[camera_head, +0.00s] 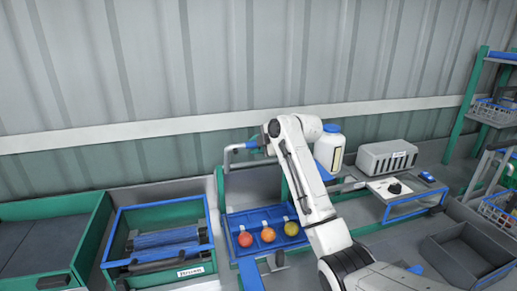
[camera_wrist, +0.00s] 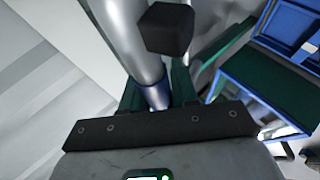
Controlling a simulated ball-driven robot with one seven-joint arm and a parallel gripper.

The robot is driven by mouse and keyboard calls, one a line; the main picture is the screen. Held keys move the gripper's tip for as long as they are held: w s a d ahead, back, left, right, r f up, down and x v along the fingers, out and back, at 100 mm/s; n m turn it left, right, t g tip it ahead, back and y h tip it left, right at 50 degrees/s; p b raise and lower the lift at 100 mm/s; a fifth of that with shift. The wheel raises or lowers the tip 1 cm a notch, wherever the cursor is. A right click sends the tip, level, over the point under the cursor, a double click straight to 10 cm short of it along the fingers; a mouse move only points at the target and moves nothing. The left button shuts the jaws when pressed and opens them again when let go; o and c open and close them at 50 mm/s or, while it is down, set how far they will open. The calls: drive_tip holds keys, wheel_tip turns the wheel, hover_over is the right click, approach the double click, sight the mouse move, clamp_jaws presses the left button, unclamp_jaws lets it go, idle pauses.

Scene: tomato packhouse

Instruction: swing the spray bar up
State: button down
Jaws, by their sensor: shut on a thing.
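The spray bar (camera_head: 232,150) is a bent pale grey pipe with a blue section, raised above the left end of the sorting tray in the head view. My gripper (camera_head: 264,139) is at the bar's blue part, and my arm hides much of the contact. In the wrist view the silver pipe (camera_wrist: 133,42) with a blue band runs between the dark jaws of my gripper (camera_wrist: 165,78). The jaws are shut on it. The bar's pivot is not clear in either view.
Below is a blue tray (camera_head: 238,221) with a red, an orange and a yellow fruit. A green-blue crate (camera_head: 120,222) stands left. A white and blue canister (camera_head: 329,152) is just right of my arm. A grey box (camera_head: 387,157) and an empty dark bin (camera_head: 450,262) are farther right.

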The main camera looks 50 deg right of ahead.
drive_tip(key=shift+w+d+r+g, duration=0.1)
drive_tip(key=shift+w+d+g, duration=0.1)
drive_tip(key=shift+w+g, duration=0.1)
drive_tip(key=shift+f, duration=0.2)
idle(1.2)
drive_tip(key=c, duration=1)
unclamp_jaws()
drive_tip(key=shift+o, duration=0.2)
drive_tip(key=shift+r, duration=0.1)
drive_tip(key=d+b+v, duration=0.1)
drive_tip(key=b+v, duration=0.1)
drive_tip(key=v, duration=0.8)
drive_tip(key=shift+s+a+r, duration=0.2)
drive_tip(key=shift+a+r, duration=0.15)
